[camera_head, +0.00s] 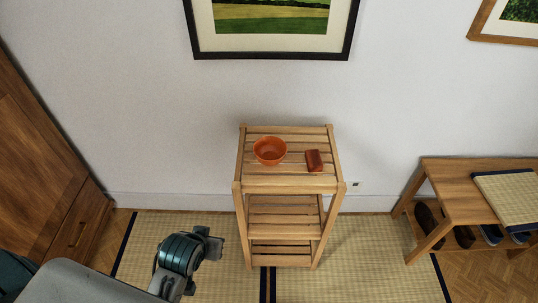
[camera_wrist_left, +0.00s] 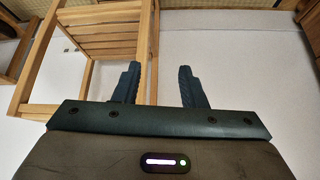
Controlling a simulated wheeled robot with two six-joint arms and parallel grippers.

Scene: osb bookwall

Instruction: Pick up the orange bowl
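The orange bowl (camera_head: 270,151) stands upright on the left part of the top shelf of a slatted wooden rack (camera_head: 288,183). Its inside looks empty. My left gripper (camera_head: 214,243) is low, left of the rack and well below the bowl. In the left wrist view its two fingers (camera_wrist_left: 158,78) are apart with nothing between them. Part of the rack (camera_wrist_left: 104,28) shows at the upper left of that view; the bowl does not show there. My right gripper is not in view.
A small reddish-brown block (camera_head: 314,160) lies right of the bowl on the top shelf. A wooden bench (camera_head: 452,203) with shoes underneath stands at the right. A wooden cabinet (camera_head: 45,160) is at the left. A framed picture (camera_head: 272,56) hangs above the rack.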

